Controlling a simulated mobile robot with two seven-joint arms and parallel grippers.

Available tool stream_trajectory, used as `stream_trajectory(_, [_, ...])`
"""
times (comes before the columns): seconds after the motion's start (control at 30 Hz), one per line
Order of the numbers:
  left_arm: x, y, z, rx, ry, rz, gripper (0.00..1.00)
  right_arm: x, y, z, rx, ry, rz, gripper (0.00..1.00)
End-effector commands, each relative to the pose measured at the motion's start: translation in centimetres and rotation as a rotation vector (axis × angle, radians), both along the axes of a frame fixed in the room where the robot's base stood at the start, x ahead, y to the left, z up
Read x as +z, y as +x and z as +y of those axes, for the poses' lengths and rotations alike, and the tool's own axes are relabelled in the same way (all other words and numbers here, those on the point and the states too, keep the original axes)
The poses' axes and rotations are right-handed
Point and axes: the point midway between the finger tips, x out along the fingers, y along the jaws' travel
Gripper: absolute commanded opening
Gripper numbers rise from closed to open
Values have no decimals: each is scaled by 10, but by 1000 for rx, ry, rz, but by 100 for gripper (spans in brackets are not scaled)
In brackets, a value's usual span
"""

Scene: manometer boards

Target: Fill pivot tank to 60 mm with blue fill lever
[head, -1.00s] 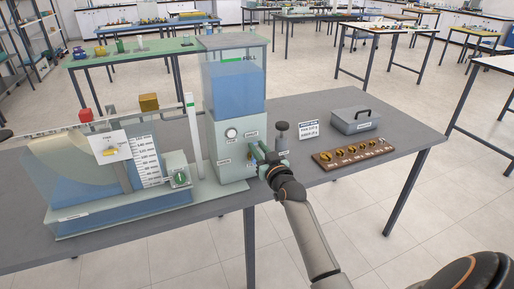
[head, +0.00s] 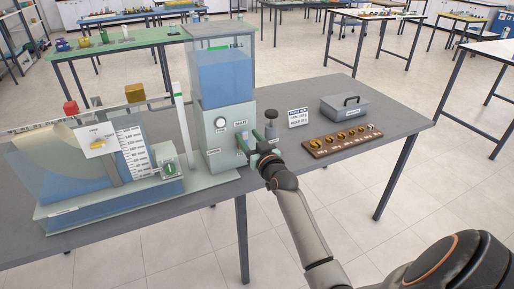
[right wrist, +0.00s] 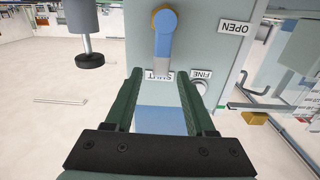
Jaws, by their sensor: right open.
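The pivot tank (head: 60,172) is a clear quarter-round vessel at the left of the board, with blue water low in it. Its millimetre scale (head: 133,152) is too small to read against the water. The blue fill lever (right wrist: 164,45) is on the supply column's panel in the right wrist view, its free end by the SHUT label (right wrist: 158,76). My right gripper (right wrist: 160,78) is open, its green fingertips either side of the lever's free end, with no clear contact. In the head view my right gripper (head: 252,152) is at the panel. My left gripper is not in view.
The supply tank (head: 222,80) above the panel holds blue water. OPEN (right wrist: 234,28) and FINE (right wrist: 201,74) labels sit on the panel. A dark-topped post (head: 271,122) stands close right of the gripper. Brass weights in a wooden block (head: 345,140) and a grey box (head: 344,108) lie further right.

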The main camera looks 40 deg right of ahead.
Motion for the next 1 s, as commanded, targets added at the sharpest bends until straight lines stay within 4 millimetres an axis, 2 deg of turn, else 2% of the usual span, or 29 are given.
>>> stream_trajectory(0.4, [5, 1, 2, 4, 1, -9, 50, -1, -74, 18, 0, 1, 3, 55])
stream_trajectory(0.6, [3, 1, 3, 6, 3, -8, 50, -1, -102, 24, -1, 1, 3, 55])
stream_trajectory(0.8, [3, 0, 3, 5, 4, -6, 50, 0, -114, 27, -1, 2, 0, 55])
stream_trajectory(1.0, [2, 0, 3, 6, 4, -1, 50, 0, -115, 27, -1, 2, 0, 55])
